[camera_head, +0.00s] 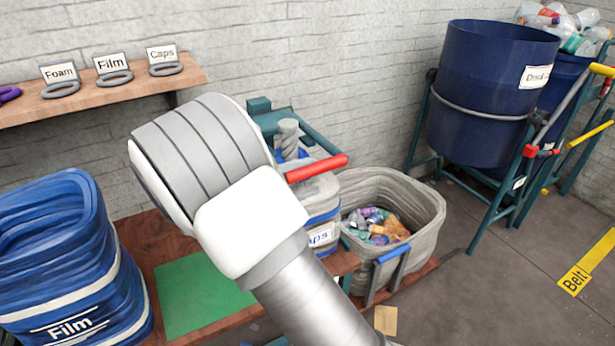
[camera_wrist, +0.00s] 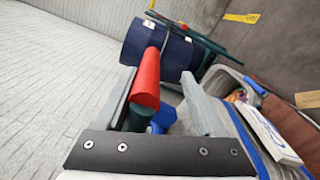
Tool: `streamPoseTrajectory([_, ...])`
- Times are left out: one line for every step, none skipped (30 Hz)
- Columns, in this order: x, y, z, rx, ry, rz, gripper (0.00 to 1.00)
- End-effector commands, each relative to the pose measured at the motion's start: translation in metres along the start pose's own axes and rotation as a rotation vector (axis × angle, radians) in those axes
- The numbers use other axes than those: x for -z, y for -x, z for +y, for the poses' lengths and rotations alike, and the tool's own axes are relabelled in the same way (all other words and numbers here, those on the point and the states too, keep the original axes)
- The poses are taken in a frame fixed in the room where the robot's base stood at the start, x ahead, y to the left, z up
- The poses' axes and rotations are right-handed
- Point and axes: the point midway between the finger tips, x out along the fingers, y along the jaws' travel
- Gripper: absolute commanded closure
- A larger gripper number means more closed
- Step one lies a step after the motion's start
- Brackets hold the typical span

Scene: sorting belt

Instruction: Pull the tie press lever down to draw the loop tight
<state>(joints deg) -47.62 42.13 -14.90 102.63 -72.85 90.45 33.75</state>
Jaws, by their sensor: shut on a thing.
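The tie press (camera_head: 318,139) is a teal frame on the bench, partly hidden behind my arm. Its lever has a red handle (camera_head: 318,168), which slants up to the right in the head view. In the wrist view the red handle (camera_wrist: 147,80) lies between the fingers of my gripper (camera_wrist: 157,78), which is shut on it. My gripper is hidden in the head view. A blue and white bag (camera_head: 322,222) with a Caps label stands under the press, its twisted grey neck (camera_head: 288,136) upright. I cannot make out the loop.
A grey bin (camera_head: 428,205) of crushed packaging stands right of the bag. A blue Film bag (camera_head: 60,250) and a green mat (camera_head: 195,295) lie to the left. A shelf (camera_head: 120,93) holds rings labelled Foam, Film and Caps. A blue drum (camera_head: 485,95) stands at the back right.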

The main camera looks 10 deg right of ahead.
Motion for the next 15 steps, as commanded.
streamPoseTrajectory([0.000, 0.009, 0.001, 0.000, 0.002, 0.005, 0.36])
streamPoseTrajectory([0.000, 0.014, 0.001, 0.000, 0.003, 0.006, 0.36])
streamPoseTrajectory([0.000, 0.023, 0.001, 0.000, 0.003, 0.007, 0.36])
streamPoseTrajectory([0.000, 0.029, 0.002, -0.001, 0.003, 0.007, 0.36])
streamPoseTrajectory([0.000, 0.036, 0.002, -0.001, 0.002, 0.007, 0.36])
streamPoseTrajectory([0.000, 0.047, 0.002, -0.001, 0.003, 0.008, 0.36])
streamPoseTrajectory([0.000, 0.055, 0.002, -0.001, 0.004, 0.008, 0.36])
streamPoseTrajectory([0.000, 0.062, 0.002, -0.001, 0.003, 0.009, 0.36])
streamPoseTrajectory([0.000, 0.072, 0.002, -0.001, 0.003, 0.008, 0.36])
streamPoseTrajectory([0.000, 0.080, 0.002, -0.001, 0.003, 0.008, 0.36])
streamPoseTrajectory([0.000, 0.087, 0.001, -0.001, 0.004, 0.008, 0.36])
streamPoseTrajectory([0.000, 0.097, 0.001, 0.000, 0.003, 0.008, 0.36])
streamPoseTrajectory([0.000, 0.104, 0.001, -0.001, 0.004, 0.008, 0.36])
streamPoseTrajectory([0.000, 0.111, 0.001, -0.001, 0.004, 0.008, 0.36])
streamPoseTrajectory([-0.001, 0.120, 0.001, 0.000, 0.003, 0.007, 0.36])
